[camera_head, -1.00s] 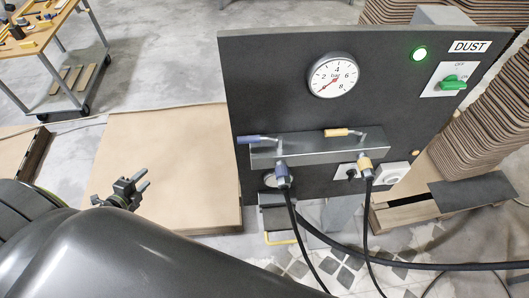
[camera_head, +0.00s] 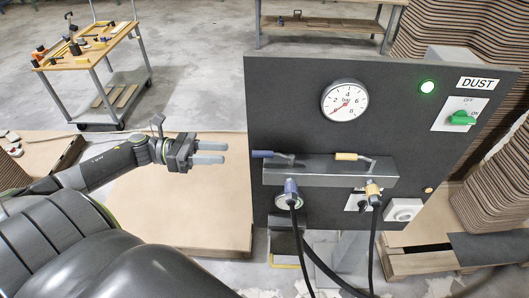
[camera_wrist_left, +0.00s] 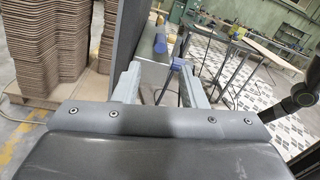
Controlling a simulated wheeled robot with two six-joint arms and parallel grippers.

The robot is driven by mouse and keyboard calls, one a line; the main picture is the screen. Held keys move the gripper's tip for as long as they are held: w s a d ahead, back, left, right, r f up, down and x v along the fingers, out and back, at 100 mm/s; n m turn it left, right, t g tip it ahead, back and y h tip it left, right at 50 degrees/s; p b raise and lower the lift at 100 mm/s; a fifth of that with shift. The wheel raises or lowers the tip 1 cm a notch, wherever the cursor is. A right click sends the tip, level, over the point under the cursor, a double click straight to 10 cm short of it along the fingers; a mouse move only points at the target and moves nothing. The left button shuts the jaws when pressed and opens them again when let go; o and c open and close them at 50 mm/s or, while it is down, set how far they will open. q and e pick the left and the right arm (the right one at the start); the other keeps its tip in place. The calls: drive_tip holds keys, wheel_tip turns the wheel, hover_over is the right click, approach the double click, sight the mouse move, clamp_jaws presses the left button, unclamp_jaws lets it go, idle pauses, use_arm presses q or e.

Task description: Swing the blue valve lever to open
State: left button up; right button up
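The blue valve lever (camera_head: 262,154) sticks out to the left from the grey manifold block (camera_head: 330,171) on the dark panel and lies about level. My left gripper (camera_head: 210,153) is left of the lever, at about its height, with a gap between them. Its two fingers are apart and nothing is between them. In the left wrist view the open gripper (camera_wrist_left: 160,82) shows with blue parts beyond it; which one is the lever I cannot tell for sure. My right gripper is not in view.
A yellow lever (camera_head: 346,156) is on the same block. Black hoses hang from a blue coupling (camera_head: 291,190) and a yellow coupling (camera_head: 373,192). A pressure gauge (camera_head: 345,100) and a green switch (camera_head: 461,118) are on the panel. A tool cart (camera_head: 95,55) stands back left.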

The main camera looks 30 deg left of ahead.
sight(256, 151)
use_arm(q)
drive_tip(key=p+x, duration=0.1)
drive_tip(key=x, duration=0.4)
drive_tip(key=p+x, duration=0.2)
drive_tip(key=x, duration=0.3)
drive_tip(key=shift+w+r, duration=0.15)
drive_tip(key=shift+r, duration=0.1)
drive_tip(key=shift+x, duration=0.95)
drive_tip(key=shift+f, duration=0.15)
drive_tip(key=shift+c, duration=0.4)
clamp_jaws()
